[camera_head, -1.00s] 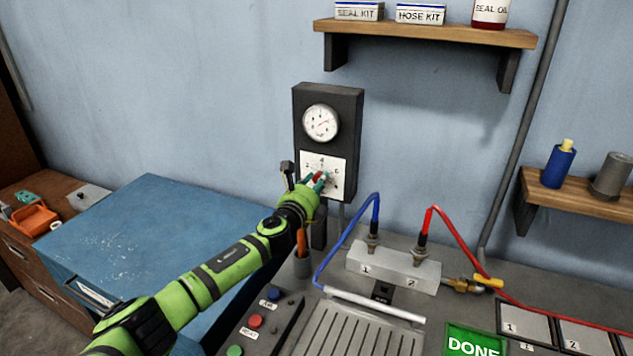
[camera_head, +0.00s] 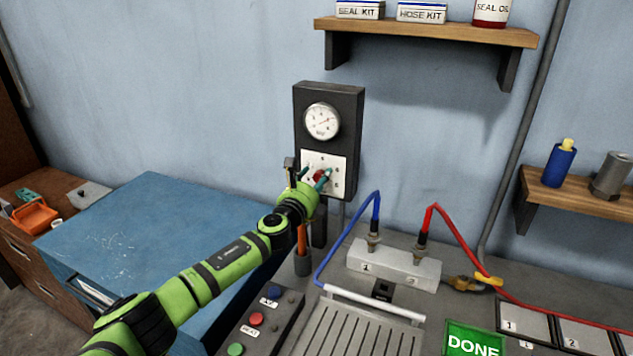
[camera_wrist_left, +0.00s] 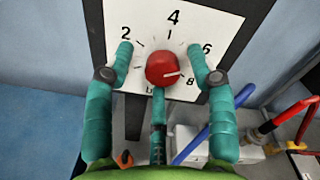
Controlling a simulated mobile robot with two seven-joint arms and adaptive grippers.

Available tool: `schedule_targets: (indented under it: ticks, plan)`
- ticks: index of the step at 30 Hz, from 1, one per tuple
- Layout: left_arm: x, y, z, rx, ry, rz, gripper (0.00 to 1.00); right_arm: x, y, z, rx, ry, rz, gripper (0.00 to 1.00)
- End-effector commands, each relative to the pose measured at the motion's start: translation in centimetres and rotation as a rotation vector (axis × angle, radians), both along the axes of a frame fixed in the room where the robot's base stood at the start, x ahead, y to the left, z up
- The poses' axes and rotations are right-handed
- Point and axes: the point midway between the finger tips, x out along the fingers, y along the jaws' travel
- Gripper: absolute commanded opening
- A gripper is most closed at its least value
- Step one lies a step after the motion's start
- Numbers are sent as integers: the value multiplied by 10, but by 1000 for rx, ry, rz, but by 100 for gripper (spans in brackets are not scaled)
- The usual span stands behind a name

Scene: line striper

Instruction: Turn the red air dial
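The red air dial (camera_head: 319,175) sits on a white numbered plate on a dark panel (camera_head: 329,92) on the wall, below a round gauge (camera_head: 322,121). In the left wrist view the red dial (camera_wrist_left: 162,68) shows in full, its white mark pointing right and slightly down, toward the 8. My left gripper (camera_head: 315,172) is at the plate. In the wrist view its teal fingers (camera_wrist_left: 162,52) are spread on either side of the dial with gaps, and a third finger lies below it, close to its lower edge. Whether that finger touches cannot be told. My right gripper is not in view.
A manifold block (camera_head: 393,268) with blue and red hoses stands right of the panel on the bench. A button box (camera_head: 262,322) and a holder with an orange-handled tool (camera_head: 302,262) are below the arm. A blue cabinet (camera_head: 150,235) is at left. A shelf (camera_head: 425,35) is above.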

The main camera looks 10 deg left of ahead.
Motion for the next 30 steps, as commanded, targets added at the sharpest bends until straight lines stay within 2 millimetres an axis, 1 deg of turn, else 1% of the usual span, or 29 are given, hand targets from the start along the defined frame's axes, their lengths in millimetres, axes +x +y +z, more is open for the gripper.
schedule_targets:
  ticks: [8,13,17,27,30]
  plan:
    - [-2,-1,-2,-1,3,-3,56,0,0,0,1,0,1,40]
    - [-13,2,-2,0,0,-3,56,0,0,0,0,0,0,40]
    - [-31,4,-3,2,4,-5,56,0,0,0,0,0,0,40]
    - [-88,14,-1,1,4,-3,56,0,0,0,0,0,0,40]
    - [-101,17,-1,0,4,-2,56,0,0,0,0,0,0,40]
